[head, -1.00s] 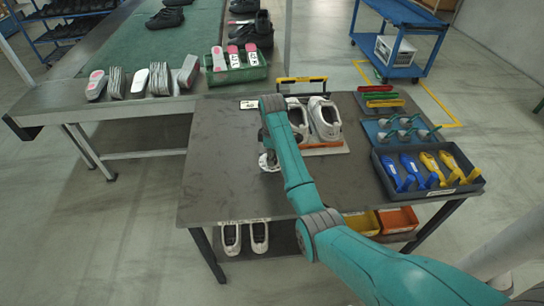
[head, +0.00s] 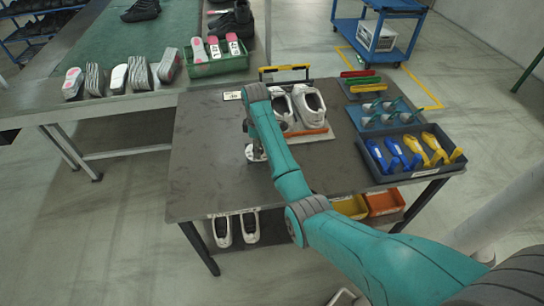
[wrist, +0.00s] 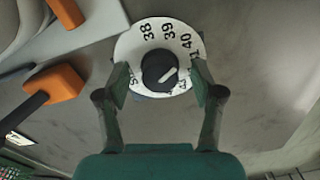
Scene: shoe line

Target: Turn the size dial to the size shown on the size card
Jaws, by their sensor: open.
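The size dial (wrist: 158,28) is a white disc with black numbers, with 38, 39 and 40 readable in the wrist view. Its black round knob (wrist: 155,66) carries a white mark slanting up to the right, toward the numbers past 40, which are partly hidden. My gripper (wrist: 161,75) is open, one finger on each side of the knob, with gaps between. In the head view, the dial (head: 249,154) shows on the table under my arm's end. A small white card (head: 232,95), likely the size card, lies at the table's back left; its print is too small to read.
White shoes (head: 310,103) stand on a board behind the dial, close to my arm. An orange-headed tool (wrist: 60,84) lies left of the dial in the wrist view. A dark tray (head: 416,171) of blue and yellow tools sits right. The table's left part is clear.

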